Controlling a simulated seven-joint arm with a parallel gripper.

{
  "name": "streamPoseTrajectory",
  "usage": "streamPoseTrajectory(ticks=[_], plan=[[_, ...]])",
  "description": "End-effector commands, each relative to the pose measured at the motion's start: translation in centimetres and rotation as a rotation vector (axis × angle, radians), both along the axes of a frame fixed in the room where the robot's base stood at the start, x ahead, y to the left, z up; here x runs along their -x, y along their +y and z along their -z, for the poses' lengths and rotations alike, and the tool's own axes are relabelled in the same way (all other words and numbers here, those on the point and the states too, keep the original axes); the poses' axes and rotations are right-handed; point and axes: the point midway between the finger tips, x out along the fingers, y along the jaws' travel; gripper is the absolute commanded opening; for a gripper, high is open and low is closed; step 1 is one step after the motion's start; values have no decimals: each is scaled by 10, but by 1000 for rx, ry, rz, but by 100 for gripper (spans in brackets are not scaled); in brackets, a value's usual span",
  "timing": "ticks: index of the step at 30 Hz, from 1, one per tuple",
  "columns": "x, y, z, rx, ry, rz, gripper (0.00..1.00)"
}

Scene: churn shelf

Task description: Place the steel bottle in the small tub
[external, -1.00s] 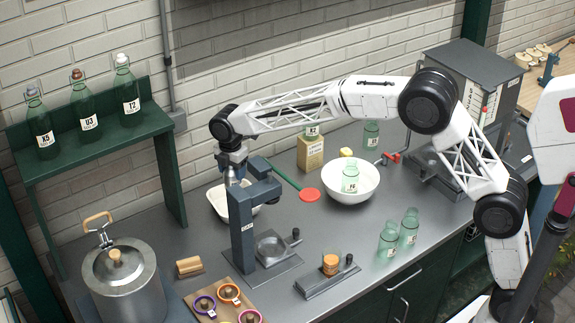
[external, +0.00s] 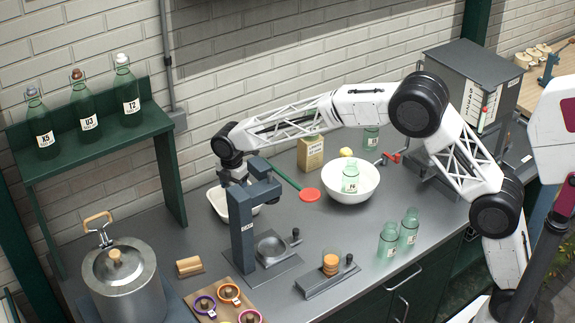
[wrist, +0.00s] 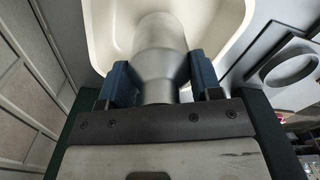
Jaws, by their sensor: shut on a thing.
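The steel bottle (wrist: 160,40) is a grey metal cylinder with a tapering shoulder in the wrist view. My gripper (wrist: 160,80) is shut on it, one blue finger on each side near the neck. The bottle's far end lies over or inside the small white tub (wrist: 98,30), whose walls show around it; I cannot tell whether it touches the floor. In the external view the small tub (external: 214,204) stands on the counter behind the dark press, and my gripper (external: 236,182) is low above it. The press column hides most of the bottle there.
The dark press (external: 243,225) stands right in front of the tub. A white round bowl (external: 335,192) with a glass bottle in it is to the right. A green-handled tool with a red end (external: 309,195) lies between them. A green shelf (external: 95,145) with bottles is at left.

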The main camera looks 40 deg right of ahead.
Motion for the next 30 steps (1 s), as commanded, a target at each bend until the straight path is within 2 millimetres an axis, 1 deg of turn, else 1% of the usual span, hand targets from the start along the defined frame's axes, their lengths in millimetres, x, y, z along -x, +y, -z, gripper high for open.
streamPoseTrajectory(ticks=[1,3,6,21,22,26,30], plan=[[0,0,7,0,1,0,27],[0,0,15,0,1,0,27],[0,0,21,0,0,0,27],[0,0,25,0,-1,0,27],[0,0,25,0,-1,0,63],[0,0,25,0,-1,0,83],[0,0,25,0,-1,0,84]])
